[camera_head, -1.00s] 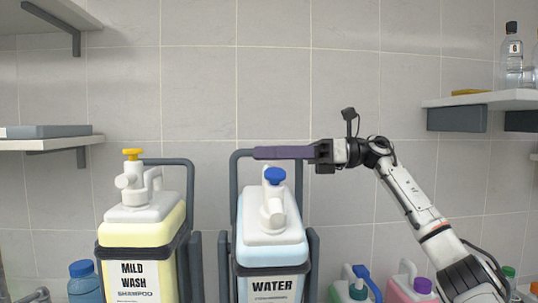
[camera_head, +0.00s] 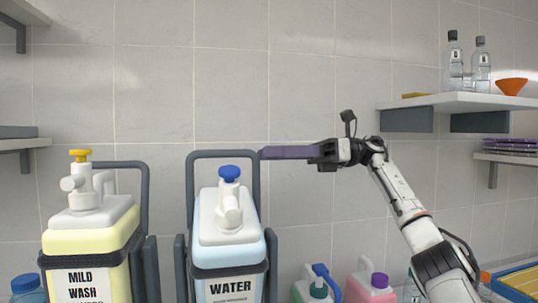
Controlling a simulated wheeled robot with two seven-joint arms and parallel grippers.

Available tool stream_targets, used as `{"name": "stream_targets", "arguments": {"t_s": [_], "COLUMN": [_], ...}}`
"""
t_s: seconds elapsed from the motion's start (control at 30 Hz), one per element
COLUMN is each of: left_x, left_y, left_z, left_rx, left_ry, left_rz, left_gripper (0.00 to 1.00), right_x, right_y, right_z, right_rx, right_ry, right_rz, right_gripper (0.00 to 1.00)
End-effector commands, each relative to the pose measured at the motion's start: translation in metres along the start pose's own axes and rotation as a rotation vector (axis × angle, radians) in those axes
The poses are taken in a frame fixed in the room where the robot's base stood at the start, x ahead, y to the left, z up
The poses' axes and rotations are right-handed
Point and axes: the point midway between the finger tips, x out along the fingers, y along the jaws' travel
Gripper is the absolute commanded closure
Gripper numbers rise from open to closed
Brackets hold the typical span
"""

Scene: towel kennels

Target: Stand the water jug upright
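The water jug (camera_head: 229,255) is pale blue, with a white top, a white pump, a blue cap and a "WATER" label. It sits in a dark grey frame holder, its pump on top. Its lower part is cut off by the picture edge, and I cannot tell if it leans slightly. My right gripper (camera_head: 318,152) is up and to the right of the jug, apart from it. It appears shut on a flat dark purple thing (camera_head: 288,152) that points left, towards the frame's upper bar. My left gripper is not in view.
A yellow "MILD WASH" jug (camera_head: 90,240) stands left in a similar frame. Green (camera_head: 318,288) and pink (camera_head: 370,285) bottles stand low on the right. A right shelf (camera_head: 455,102) holds clear bottles and an orange bowl (camera_head: 511,86). A purple stack (camera_head: 510,145) lies on a lower shelf.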

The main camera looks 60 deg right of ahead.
Motion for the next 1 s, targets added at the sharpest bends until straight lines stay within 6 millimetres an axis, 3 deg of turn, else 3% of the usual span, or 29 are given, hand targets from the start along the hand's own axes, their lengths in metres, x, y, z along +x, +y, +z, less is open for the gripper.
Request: {"name": "stream_targets", "arguments": {"t_s": [0.23, 1.0], "left_x": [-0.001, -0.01], "left_y": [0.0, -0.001], "left_z": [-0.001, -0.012], "left_rx": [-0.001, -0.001], "left_ry": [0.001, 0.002], "left_rz": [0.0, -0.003], "left_gripper": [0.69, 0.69], "right_x": [-0.006, -0.06], "right_y": [0.001, 0.0], "right_z": [0.001, 0.002], "right_rx": [-0.001, 0.0], "right_ry": [0.0, -0.001], "right_rz": [0.001, -0.001], "right_gripper": [0.68, 0.68]}}
